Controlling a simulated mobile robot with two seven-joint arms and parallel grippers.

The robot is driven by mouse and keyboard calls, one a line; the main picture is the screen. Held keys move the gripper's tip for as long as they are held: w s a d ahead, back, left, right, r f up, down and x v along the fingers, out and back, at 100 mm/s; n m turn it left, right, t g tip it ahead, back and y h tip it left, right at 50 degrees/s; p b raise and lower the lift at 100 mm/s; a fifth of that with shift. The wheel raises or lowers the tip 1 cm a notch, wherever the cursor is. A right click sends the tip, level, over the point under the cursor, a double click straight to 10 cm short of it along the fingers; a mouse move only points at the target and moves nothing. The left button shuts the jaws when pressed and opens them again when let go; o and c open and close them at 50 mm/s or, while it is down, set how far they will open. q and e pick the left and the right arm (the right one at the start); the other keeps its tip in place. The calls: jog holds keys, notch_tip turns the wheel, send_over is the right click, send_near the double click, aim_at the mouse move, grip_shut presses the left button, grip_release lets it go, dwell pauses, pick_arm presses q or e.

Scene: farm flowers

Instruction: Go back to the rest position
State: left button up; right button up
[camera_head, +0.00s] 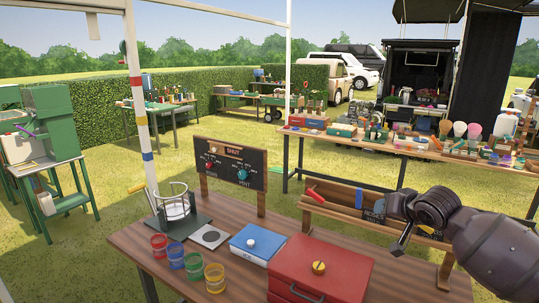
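My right arm comes in from the right edge. My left gripper is not in view.
On the near table stand a red box (330,268), a blue box (258,243), several coloured cups (193,266), a round wire holder (177,208) and an upright panel (231,170). A white post (138,110) rises at the left. A long table (345,143) stands behind.

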jog(key=s+a+f+n+t+y, duration=0.1)
jog(key=s+a+f+n+t, duration=0.1)
jog(key=s+a+f+n, duration=0.25)
jog(key=s+a+f+n+t+y, duration=0.1)
jog(key=s+f+n+t, duration=0.1)
jog(key=s+f+n, duration=0.35)
jog(key=s+d+f+m+g+h+b, duration=0.1)
jog(key=s+f+m+h, duration=0.1)
jog(key=s+f, duration=0.9)
jog(key=s+d+f+m+g+h+b, duration=0.1)
jog(key=s+f+m, duration=0.3)
jog(key=s+f, duration=0.8)
jog(key=s+g+h, duration=0.1)
jog(key=s, duration=0.3)
jog(key=shift+s+d+m+h, duration=0.2)
jog(key=shift+s+m+h, duration=0.1)
